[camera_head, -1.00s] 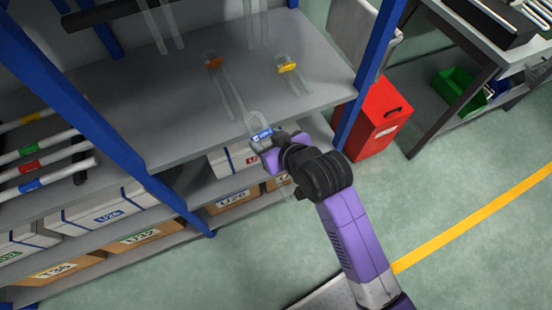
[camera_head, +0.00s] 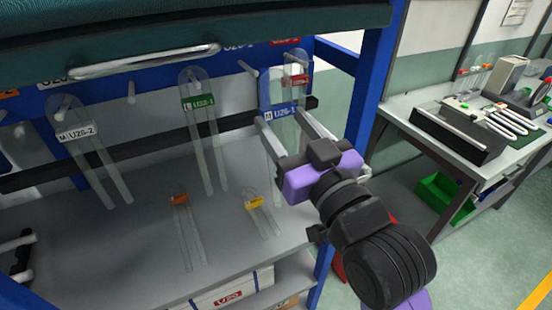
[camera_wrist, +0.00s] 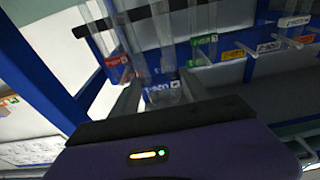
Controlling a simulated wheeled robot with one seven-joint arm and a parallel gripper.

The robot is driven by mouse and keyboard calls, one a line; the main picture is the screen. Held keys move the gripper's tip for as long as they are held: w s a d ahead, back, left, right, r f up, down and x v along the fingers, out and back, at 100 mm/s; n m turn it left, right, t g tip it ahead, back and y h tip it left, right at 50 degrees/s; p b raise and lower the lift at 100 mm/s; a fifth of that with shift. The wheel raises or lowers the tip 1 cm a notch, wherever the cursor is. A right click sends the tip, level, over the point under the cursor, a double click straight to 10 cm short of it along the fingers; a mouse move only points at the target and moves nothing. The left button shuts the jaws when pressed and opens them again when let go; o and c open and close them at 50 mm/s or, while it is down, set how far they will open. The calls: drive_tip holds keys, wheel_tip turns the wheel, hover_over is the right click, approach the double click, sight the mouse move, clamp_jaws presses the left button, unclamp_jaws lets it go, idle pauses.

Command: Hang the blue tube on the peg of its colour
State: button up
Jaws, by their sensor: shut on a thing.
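The blue tube, a clear U-shaped tube with a blue label (camera_head: 283,114), is held upright in my gripper (camera_head: 280,115), bend up. Its label also shows in the wrist view (camera_wrist: 161,87). My gripper is shut on it, in front of the rack's right part. Behind it is a clear tube with a red label (camera_head: 295,80). A blue rail (camera_head: 140,82) carries several pale pegs with small colour labels, including a red label (camera_head: 284,41). I cannot make out a blue-labelled peg; the held tube and my gripper cover part of that area.
A green-labelled tube (camera_head: 198,101) and a white-labelled tube (camera_head: 75,132) hang left of my gripper. A blue post (camera_head: 375,80) stands close at the right.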

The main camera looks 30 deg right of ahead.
drive_tip(key=shift+s+r+t, duration=0.15)
drive_tip(key=shift+s+t, duration=0.05)
drive_tip(key=shift+t, duration=0.4)
drive_tip(key=shift+a, duration=0.1)
drive_tip(key=shift+w+f+b, duration=0.2)
drive_tip(key=shift+w+b, duration=0.5)
drive_tip(key=shift+b, duration=1.6)
drive_tip(key=shift+w+b, duration=0.45)
drive_tip(key=shift+b, duration=1.5)
drive_tip(key=w+f+b, duration=0.1)
drive_tip(key=w+b, duration=0.1)
drive_tip(key=w, duration=0.7)
drive_tip(key=shift+f, duration=0.1)
drive_tip(key=shift+w, duration=0.35)
